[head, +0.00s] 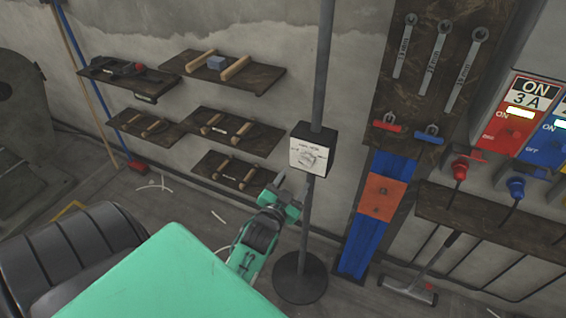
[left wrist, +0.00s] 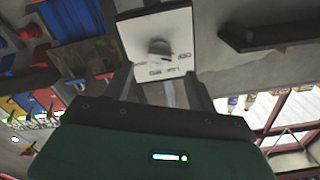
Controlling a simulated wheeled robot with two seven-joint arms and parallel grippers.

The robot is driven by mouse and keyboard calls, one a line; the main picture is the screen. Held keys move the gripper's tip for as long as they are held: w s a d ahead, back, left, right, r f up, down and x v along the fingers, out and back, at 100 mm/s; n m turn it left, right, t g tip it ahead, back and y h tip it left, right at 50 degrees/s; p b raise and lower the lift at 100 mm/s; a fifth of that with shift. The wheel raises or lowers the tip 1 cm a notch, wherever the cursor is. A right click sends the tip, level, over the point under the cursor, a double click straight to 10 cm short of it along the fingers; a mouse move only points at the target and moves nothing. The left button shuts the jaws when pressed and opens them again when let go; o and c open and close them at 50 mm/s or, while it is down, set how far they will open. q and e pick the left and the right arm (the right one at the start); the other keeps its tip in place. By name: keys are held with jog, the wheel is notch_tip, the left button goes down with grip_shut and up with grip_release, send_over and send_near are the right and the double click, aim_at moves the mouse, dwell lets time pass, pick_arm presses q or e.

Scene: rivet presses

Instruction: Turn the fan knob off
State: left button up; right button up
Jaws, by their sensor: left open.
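The fan knob (left wrist: 160,48) is a grey dial on a white plate (left wrist: 175,25), at the top middle of the left wrist view. In the head view, this plate (head: 310,157) is on the front of a dark box (head: 318,135) fixed to a grey upright pole. The knob is small there and its setting cannot be read. My left gripper (head: 281,192) is green and black, below and left of the box. Its two fingers (left wrist: 165,88) are apart with nothing between them, and they point toward the plate without visibly holding the knob. My right gripper does not show.
The pole (head: 306,225) stands on a round base (head: 299,278). Small wooden shelves (head: 225,73) with pegs are on the wall to the left. A dark board with wrenches (head: 440,70) and red and blue switch panels (head: 515,115) are to the right.

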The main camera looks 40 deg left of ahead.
pick_arm(q)
jog(key=b+v, duration=0.1)
jog(key=v, duration=0.5)
jog(key=shift+s, duration=0.3)
jog(key=shift+d, duration=0.1)
